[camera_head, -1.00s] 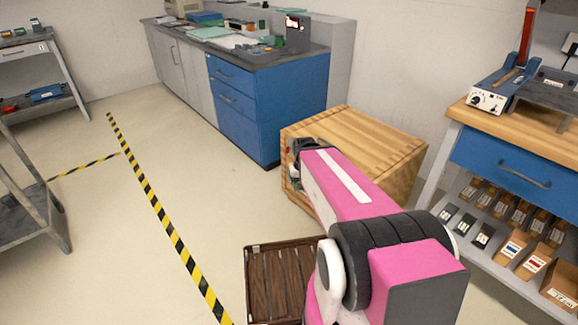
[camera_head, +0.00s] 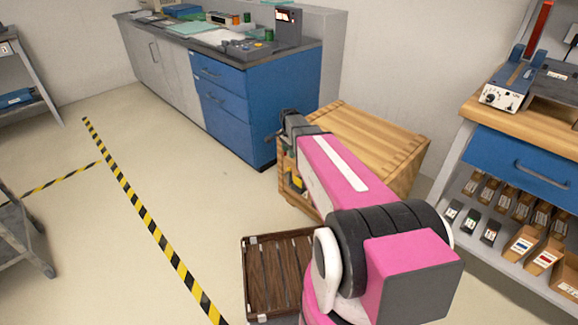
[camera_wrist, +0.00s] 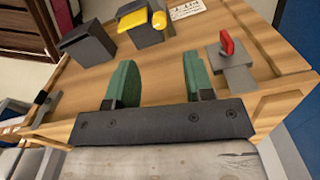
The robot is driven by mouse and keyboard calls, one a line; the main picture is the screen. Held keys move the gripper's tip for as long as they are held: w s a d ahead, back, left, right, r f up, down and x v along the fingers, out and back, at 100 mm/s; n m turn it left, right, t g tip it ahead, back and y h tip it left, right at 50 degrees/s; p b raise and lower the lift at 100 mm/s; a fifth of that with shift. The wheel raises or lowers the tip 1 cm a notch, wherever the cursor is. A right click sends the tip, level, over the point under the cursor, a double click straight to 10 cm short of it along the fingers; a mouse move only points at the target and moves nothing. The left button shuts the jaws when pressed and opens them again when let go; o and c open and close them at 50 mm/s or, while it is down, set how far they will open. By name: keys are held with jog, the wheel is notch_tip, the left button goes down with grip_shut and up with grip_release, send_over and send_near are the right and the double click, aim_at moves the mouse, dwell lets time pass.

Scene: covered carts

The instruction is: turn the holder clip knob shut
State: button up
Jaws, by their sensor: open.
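In the wrist view my gripper (camera_wrist: 160,80) is open, its two green fingers spread apart with nothing between them. It faces the wooden panel of a crate (camera_wrist: 160,92). A red knob (camera_wrist: 227,43) stands on a grey bracket (camera_wrist: 238,74), up and to the right of the right finger, apart from it. A yellow handle (camera_wrist: 134,20) sits on a dark grey block (camera_wrist: 146,38) above the fingers. I cannot tell which of these is the holder clip knob. In the head view my gripper (camera_head: 288,128) is small, by the crate's upper left edge (camera_head: 345,108).
Another dark block (camera_wrist: 88,45) juts from the panel at left. A brown slatted tray (camera_head: 262,275) lies on the floor in front. A blue cabinet (camera_head: 235,105) stands behind left, and a workbench (camera_head: 540,120) at right.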

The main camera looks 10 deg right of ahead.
aim_at(289, 167)
notch_tip(289, 167, down, 10)
jog(key=shift+r, duration=0.2)
dwell(0.3)
grip_shut()
